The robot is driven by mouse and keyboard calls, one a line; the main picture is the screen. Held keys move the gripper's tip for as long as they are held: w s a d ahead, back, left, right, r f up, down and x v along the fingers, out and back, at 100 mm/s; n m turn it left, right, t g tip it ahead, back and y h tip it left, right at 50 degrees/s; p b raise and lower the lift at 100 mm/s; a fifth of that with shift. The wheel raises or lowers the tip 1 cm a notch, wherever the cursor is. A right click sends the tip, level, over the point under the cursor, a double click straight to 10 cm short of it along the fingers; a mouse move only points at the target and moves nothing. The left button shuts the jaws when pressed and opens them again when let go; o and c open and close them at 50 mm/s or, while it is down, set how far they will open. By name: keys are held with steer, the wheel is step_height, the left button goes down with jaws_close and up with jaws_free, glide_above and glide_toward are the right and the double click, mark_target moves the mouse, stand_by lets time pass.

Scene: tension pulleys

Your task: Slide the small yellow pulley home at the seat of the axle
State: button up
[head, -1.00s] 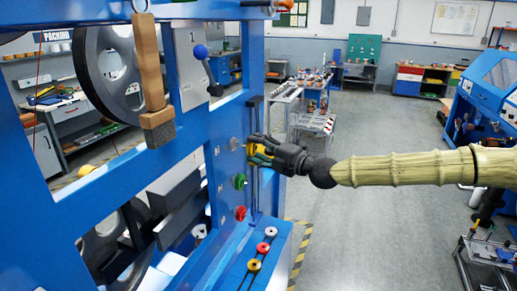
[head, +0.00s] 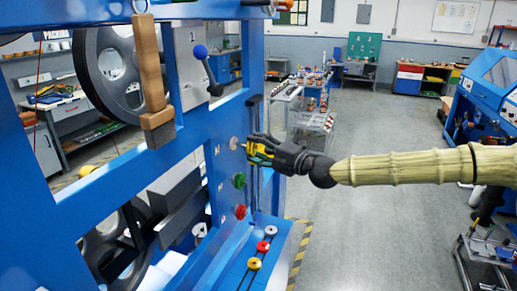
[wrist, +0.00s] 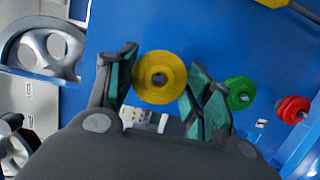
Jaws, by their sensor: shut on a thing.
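The small yellow pulley (wrist: 159,77) is held between the two green-padded fingers of my gripper (wrist: 157,85), its round face and centre hole toward the wrist camera. In the head view my gripper (head: 262,150) is close to the blue machine post, with the yellow pulley (head: 256,150) mostly covered by the fingers. A short pale axle end (head: 234,143) shows on the post just left of the gripper. It is hidden behind the pulley in the wrist view. I cannot tell whether the pulley touches the axle.
A green pulley (head: 239,181) and a red pulley (head: 241,212) sit on the post below. Several loose pulleys, including a yellow one (head: 254,264), lie on the blue ledge (head: 284,240). A wood-handled brush (head: 150,80) hangs at left. Open floor lies right.

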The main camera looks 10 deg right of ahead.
mark_target(244, 145)
steer(key=shift+w+a+p, duration=0.5)
steer(key=shift+w+a, duration=0.15)
steer(key=shift+a, duration=0.3)
steer(key=shift+w+a+p, duration=0.45)
steer(key=shift+w+a, duration=0.15)
steer(key=shift+a, duration=0.3)
stand_by(1.1)
steer(key=shift+w+a, duration=0.1)
stand_by(0.4)
steer(key=o, duration=1.1)
steer(key=shift+o, duration=0.2)
steer(key=v, duration=1.2)
